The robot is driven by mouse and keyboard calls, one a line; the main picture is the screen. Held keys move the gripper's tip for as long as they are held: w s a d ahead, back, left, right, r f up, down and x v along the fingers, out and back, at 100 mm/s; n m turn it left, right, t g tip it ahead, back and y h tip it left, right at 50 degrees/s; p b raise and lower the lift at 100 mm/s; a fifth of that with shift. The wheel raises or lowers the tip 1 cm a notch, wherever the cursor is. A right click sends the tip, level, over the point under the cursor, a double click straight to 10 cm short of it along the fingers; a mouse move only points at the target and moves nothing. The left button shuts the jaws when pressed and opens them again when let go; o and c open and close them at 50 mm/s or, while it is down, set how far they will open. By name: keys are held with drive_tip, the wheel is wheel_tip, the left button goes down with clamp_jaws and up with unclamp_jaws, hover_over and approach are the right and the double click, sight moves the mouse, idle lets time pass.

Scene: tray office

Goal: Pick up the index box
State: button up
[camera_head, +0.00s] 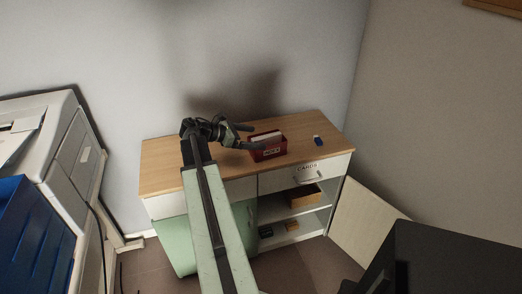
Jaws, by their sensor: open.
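The index box (268,152) is a small red box with pale cards standing in it and a label on its front. It sits upright on the wooden top of the cabinet (165,172), near the middle. My gripper (250,137) is open just to the left of the box, with its fingers pointing right toward it. One finger reaches along the box's back left side and the other is near its front left. I cannot tell whether either finger touches the box. My arm hides part of the cabinet front.
A small blue and white item (318,141) stands on the cabinet top to the right. A drawer labelled CARDS (307,172) is below. Open shelves hold a brown box (304,196) and small items. A printer (55,140) and blue bin (35,240) are at left, a black object (455,262) at right.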

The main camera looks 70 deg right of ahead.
sight(267, 138)
drive_tip(key=shift+s+d+f+b, duration=0.45)
drive_tip(key=shift+d+f, duration=0.05)
drive_tip(key=shift+d, duration=0.1)
drive_tip(key=shift+w+b+x, duration=0.2)
drive_tip(key=shift+b+x, duration=0.85)
drive_tip(key=shift+x, duration=1.6)
drive_tip(key=shift+w+d+f, duration=0.1)
drive_tip(key=shift+d, duration=0.05)
drive_tip(key=c, duration=1.4)
drive_tip(key=shift+o, duration=0.2)
